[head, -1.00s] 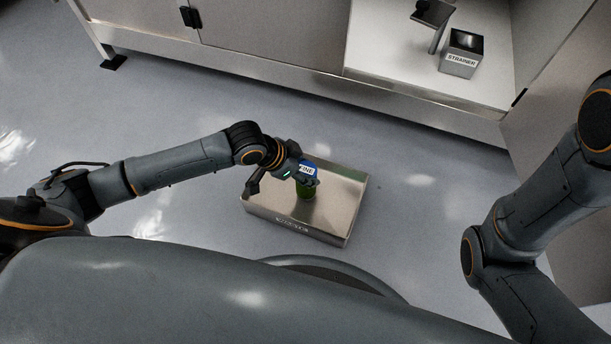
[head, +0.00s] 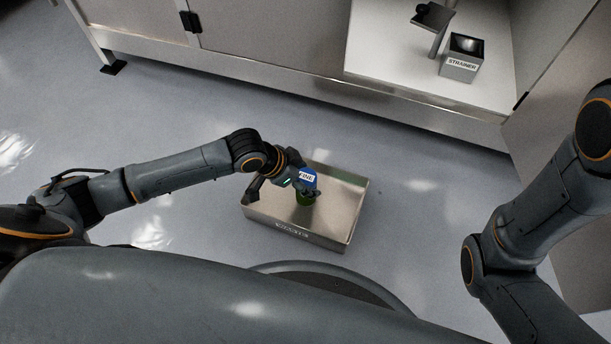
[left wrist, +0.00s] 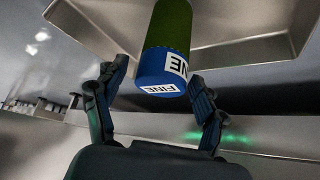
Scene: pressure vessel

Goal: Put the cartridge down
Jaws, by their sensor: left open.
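The cartridge (head: 306,181) has a blue cap marked FINE and a green body. It is in the metal tray (head: 346,205), and appears to stand upright there. In the left wrist view the cartridge (left wrist: 166,55) shows its blue end toward me, with the tray (left wrist: 235,52) behind it. My left gripper (head: 306,188) is at the cartridge's blue end. Its fingers (left wrist: 155,98) are open, one on each side of the blue end, with gaps visible. My right gripper is out of view; only my right arm shows.
The tray rests on the grey floor. A cabinet (head: 270,45) runs along the back, with an open bay holding a box marked STRAINER (head: 462,60) and a dark stand (head: 437,22). The floor between the tray and cabinet is clear.

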